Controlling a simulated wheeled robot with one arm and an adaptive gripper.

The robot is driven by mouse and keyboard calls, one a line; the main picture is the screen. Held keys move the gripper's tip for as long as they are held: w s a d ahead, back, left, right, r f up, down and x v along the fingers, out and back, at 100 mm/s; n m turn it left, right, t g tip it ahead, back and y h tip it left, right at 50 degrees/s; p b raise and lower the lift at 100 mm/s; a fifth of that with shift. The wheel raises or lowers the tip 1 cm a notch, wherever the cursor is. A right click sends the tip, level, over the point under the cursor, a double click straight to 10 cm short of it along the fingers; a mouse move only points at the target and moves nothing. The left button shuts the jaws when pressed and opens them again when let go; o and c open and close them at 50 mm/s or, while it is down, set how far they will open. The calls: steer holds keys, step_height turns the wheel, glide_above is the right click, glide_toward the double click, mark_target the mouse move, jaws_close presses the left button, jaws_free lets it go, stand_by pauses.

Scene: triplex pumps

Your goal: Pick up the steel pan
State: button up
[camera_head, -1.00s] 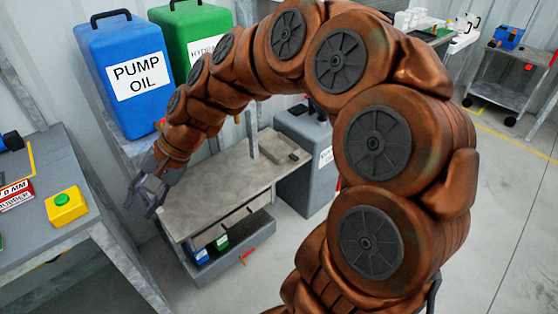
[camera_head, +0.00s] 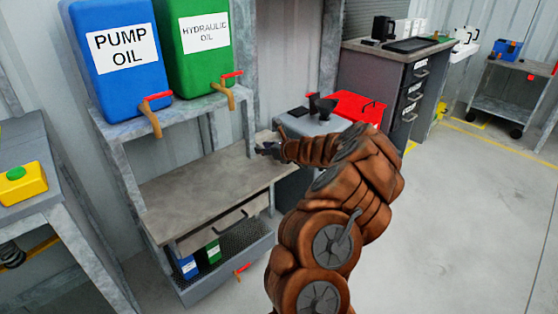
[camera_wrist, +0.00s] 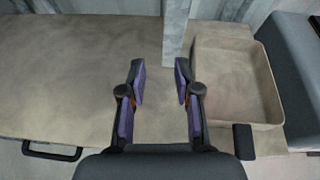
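A shallow square pan (camera_wrist: 240,85) with raised walls sits at the right of the bench top in the wrist view. It looks beige-grey, much like the bench around it. A small dark block (camera_wrist: 244,141) lies against its near rim; I cannot tell whether it is the pan's handle. My gripper (camera_wrist: 160,78) is open and empty, with its fingers apart, left of the pan. In the head view my gripper (camera_head: 266,150) is over the bench's right end, and my arm hides most of the pan.
The workbench (camera_head: 200,190) has a clear top at left. A grey post (camera_wrist: 176,35) rises beside the pan. The pump oil (camera_head: 125,55) and hydraulic oil (camera_head: 200,45) cans stand on a shelf above. A grey container (camera_wrist: 290,60) stands right of the pan.

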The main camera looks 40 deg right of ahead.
steer(key=shift+m+h, duration=0.6)
steer(key=shift+m, duration=0.3)
steer(key=d+f, duration=0.1)
steer(key=s+d+f, duration=0.1)
steer(key=d+f, duration=0.1)
steer(key=d, duration=0.1)
steer(key=shift+s+f, duration=0.2)
steer(key=shift+s, duration=0.15)
steer(key=shift+w+d+f+b, duration=0.1)
steer(key=shift+d+f+b, duration=0.15)
steer(key=shift+b, duration=0.05)
steer(key=shift+x, duration=1)
steer(key=shift+d+b+x, duration=0.1)
steer(key=shift+b+x, duration=0.35)
steer(key=shift+x, duration=0.6)
steer(key=shift+d+b+x, duration=0.15)
steer(key=shift+b+x, duration=0.25)
steer(key=shift+x, duration=0.65)
steer(key=shift+w+f, duration=0.15)
steer(key=shift+w, duration=0.35)
jaws_close()
